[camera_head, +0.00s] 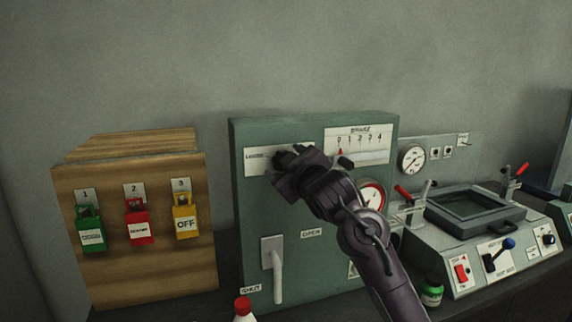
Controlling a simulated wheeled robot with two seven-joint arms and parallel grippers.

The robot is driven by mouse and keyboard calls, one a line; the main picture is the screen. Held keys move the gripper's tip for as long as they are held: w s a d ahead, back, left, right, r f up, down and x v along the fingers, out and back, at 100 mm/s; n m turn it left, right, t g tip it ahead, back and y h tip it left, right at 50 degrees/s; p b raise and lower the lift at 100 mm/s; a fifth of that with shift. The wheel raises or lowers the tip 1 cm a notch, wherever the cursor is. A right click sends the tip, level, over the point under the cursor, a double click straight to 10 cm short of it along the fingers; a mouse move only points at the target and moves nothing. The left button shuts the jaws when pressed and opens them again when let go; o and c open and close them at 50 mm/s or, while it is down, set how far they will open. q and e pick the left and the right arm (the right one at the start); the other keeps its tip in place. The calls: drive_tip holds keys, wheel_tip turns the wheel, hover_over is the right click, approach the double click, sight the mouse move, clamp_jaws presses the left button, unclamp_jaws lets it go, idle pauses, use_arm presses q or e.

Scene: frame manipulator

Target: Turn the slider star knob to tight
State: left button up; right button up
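A green panel box (320,268) stands in the middle of the bench. A white scale plate (372,139) marked 0 to 4 is at its upper right, with a red pointer (341,152) near the 0. A white label strip (256,162) at the upper left is partly covered by my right gripper. My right gripper (284,160) reaches in from the lower right, its tips close to the panel front beside this strip. I cannot make out the star knob apart from the dark gripper, nor whether the fingers are shut. My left gripper is not in view.
A white lever (277,272) is at the panel's lower left, between OPEN and SHUT labels. A red-ringed gauge (372,196) sits beside my arm. A wooden board (130,280) with padlocks stands left.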

drive_tip(key=b+v, duration=0.2)
drive_tip(key=v, duration=0.5)
drive_tip(key=shift+s, duration=0.25)
drive_tip(key=shift+d, duration=0.1)
